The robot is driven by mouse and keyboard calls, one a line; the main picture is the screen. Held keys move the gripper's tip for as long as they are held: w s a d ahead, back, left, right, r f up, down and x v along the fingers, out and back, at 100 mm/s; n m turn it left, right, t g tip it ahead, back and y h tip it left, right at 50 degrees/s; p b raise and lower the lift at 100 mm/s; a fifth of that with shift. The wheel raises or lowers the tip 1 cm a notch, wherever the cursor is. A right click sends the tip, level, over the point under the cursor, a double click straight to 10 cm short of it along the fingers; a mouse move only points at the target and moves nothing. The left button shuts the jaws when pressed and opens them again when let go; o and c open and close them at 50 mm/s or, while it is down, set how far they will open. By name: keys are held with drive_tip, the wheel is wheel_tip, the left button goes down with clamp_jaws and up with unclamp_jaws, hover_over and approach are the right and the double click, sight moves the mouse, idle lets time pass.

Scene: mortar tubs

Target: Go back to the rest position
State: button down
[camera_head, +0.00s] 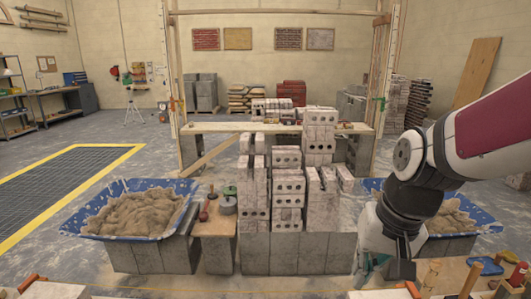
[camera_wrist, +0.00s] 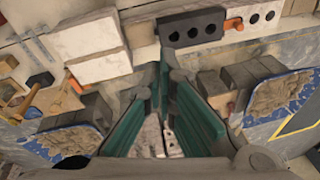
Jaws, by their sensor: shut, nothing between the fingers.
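My gripper (camera_head: 366,268) is low at the right of the head view, in front of the right-hand tub and beside the grey block base. Its green fingers also show in the wrist view (camera_wrist: 165,78), where they converge and are shut with nothing held. My arm comes in from the right edge and bends down, covering part of the right-hand tub. Below the fingers in the wrist view are pale blocks (camera_wrist: 90,45) and a dark brick with holes (camera_wrist: 190,28); I cannot tell how far away they are.
Blue mortar tubs stand at left (camera_head: 135,212) and right (camera_head: 468,218). Between them, pale brick stacks (camera_head: 287,190) rise from a grey block base (camera_head: 300,252). A wooden frame (camera_head: 280,11) stands behind. Tools lie along the front right edge. Floor at left is open.

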drive_tip(key=s+d+r+n+t, duration=0.1)
drive_tip(key=s+r, duration=0.2)
drive_tip(key=s, duration=0.3)
drive_tip(key=s+d+r+n+h, duration=0.1)
drive_tip(key=s+r, duration=0.1)
drive_tip(key=s, duration=0.5)
drive_tip(key=shift+s+d+r+t, duration=0.2)
drive_tip(key=shift+s+r+t, duration=0.05)
drive_tip(key=shift+r+t, duration=0.15)
